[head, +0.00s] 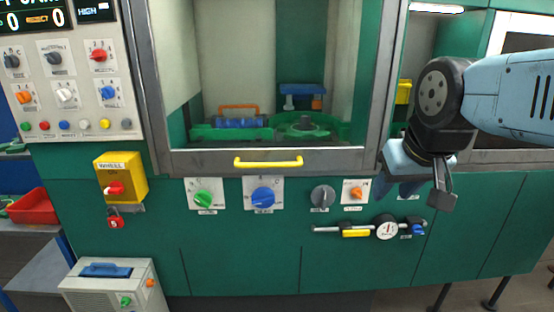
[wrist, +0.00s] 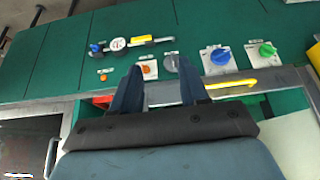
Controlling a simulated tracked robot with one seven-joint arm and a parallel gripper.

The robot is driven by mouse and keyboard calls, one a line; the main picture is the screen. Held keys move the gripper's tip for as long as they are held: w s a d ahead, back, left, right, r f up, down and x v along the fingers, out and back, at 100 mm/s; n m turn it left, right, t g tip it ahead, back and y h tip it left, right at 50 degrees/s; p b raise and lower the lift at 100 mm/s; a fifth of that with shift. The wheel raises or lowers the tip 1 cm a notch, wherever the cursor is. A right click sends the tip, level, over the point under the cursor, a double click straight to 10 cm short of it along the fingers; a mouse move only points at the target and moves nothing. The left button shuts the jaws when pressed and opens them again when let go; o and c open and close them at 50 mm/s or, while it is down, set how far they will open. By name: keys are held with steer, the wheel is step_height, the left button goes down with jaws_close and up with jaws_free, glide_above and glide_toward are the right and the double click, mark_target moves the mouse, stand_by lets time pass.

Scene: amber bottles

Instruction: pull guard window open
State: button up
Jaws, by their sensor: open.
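The guard window (head: 170,75) is a grey-framed clear pane on the front of a green machine, and it covers the work space in the head view. A yellow bar handle (head: 268,162) sits on its lower frame. The handle also shows at the right in the wrist view (wrist: 232,86). My gripper (head: 418,195) is open and empty, to the right of the window and apart from the handle. In the wrist view my gripper's two blue fingers (wrist: 160,88) point toward the machine front, with the handle to their right.
Below the window are a green knob (head: 203,197), a blue knob (head: 263,197), a grey knob (head: 322,196) and an orange knob (head: 356,193). A dial gauge (head: 386,227) projects lower right. A yellow wheel box (head: 121,178) with a red padlock is at left. A grey case (head: 112,287) stands below it.

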steer(key=shift+w+a, duration=0.1)
steer(key=shift+w, duration=0.15)
steer(key=w+f+n+g+h, duration=0.2)
steer(key=w+f, duration=0.1)
steer(key=n+t+h, duration=0.4)
steer(key=n+t, duration=0.7)
steer(key=n, duration=0.1)
glide_toward(269, 166)
steer(key=x, duration=1.1)
